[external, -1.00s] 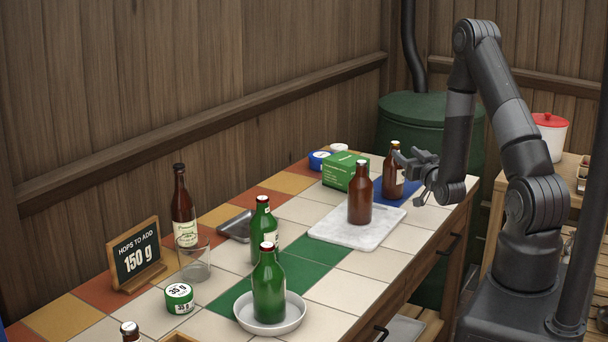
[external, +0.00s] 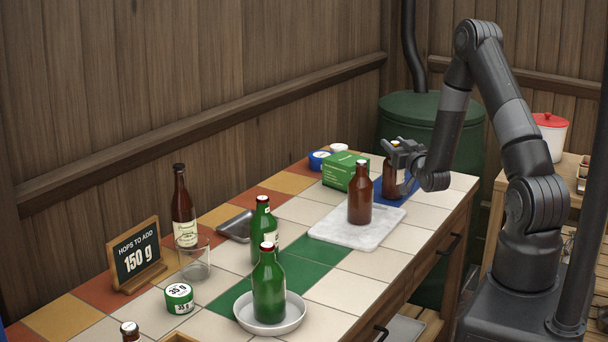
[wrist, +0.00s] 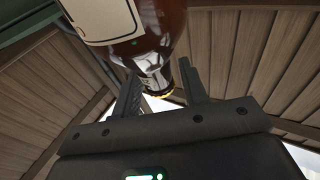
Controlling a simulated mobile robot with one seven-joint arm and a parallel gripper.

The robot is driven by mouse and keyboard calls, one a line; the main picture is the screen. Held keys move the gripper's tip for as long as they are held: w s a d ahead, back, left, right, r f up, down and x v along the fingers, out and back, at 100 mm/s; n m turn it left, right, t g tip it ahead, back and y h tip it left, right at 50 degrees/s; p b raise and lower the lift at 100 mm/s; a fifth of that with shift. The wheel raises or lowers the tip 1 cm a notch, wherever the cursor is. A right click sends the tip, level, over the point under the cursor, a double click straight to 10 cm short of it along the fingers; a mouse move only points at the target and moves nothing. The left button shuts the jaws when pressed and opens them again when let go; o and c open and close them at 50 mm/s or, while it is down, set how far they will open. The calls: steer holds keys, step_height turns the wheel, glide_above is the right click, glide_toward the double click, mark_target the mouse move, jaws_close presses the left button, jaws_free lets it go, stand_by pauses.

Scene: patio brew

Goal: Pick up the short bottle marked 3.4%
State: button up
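My gripper (external: 396,152) is open at the neck of a short brown bottle (external: 390,183) standing on a blue mat (external: 409,192) at the table's far end. In the wrist view, the bottle (wrist: 160,32) shows inverted, its neck and yellow-rimmed cap between my spread fingers (wrist: 160,85), with gaps beside the neck. A cream label shows there, but no number is readable. The 3.4% marking cannot be read on any bottle.
A green box (external: 342,172) and blue tin (external: 319,160) stand behind the bottles. Green bottles (external: 264,222) (external: 268,288), a tall brown bottle (external: 183,208), a glass (external: 195,263) and a sign (external: 137,255) stand nearer. The front tiles right of the slab are clear.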

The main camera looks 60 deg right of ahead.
jaws_close()
stand_by(0.3)
steer(key=shift+r, duration=0.2)
stand_by(0.4)
